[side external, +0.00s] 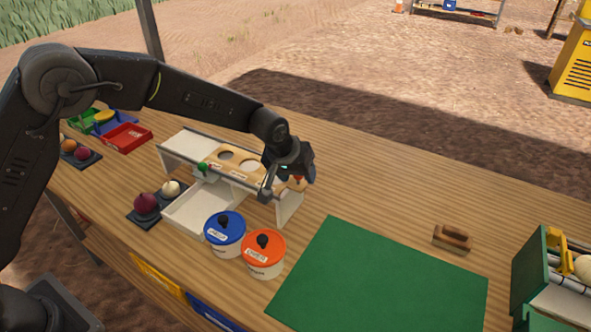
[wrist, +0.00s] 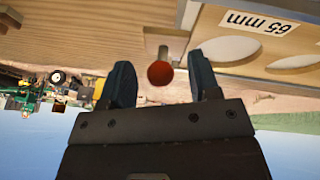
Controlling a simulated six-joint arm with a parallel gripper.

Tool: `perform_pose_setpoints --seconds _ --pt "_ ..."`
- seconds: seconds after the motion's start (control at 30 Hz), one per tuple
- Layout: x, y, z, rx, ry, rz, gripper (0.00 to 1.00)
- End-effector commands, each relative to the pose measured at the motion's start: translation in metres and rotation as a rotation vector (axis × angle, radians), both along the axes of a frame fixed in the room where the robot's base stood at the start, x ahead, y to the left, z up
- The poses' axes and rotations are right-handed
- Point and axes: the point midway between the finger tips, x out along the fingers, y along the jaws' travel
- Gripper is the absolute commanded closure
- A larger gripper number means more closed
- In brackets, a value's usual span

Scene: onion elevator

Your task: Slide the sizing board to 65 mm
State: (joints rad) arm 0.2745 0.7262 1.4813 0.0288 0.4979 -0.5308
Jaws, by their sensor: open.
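The sizing board (side external: 250,178) is a tan wooden plate with round holes, lying along the top of a white stand (side external: 290,207). In the wrist view a board edge with holes (wrist: 262,60) shows beside an upside-down "65 mm" label (wrist: 257,22). A red-orange ball knob (wrist: 160,74) shows between my fingers there; the side view shows its orange colour (side external: 298,181) by my gripper. My gripper (wrist: 161,85) is open, one finger on each side of the knob, with gaps visible. Whether the knob is within finger depth I cannot tell. My wrist hides the board's right end.
Blue-lidded (side external: 225,238) and orange-lidded (side external: 263,253) pots stand close in front. A white tray (side external: 197,207) lies under the stand. A green mat (side external: 380,285) and wooden block (side external: 453,238) lie to the right.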

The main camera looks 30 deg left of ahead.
Motion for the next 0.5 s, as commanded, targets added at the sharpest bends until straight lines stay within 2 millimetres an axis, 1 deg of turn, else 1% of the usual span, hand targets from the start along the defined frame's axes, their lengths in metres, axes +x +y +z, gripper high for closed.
perform_pose_setpoints --seconds 0.1,0.13,0.5 --pt "-0.0001 0.0 0.0002 0.0 0.0 0.0 0.44" --pt "-0.0002 0.0 0.0001 0.0 0.0 0.0 0.46" --pt "-0.0003 -0.0001 0.0003 0.0 0.001 0.0 0.81"
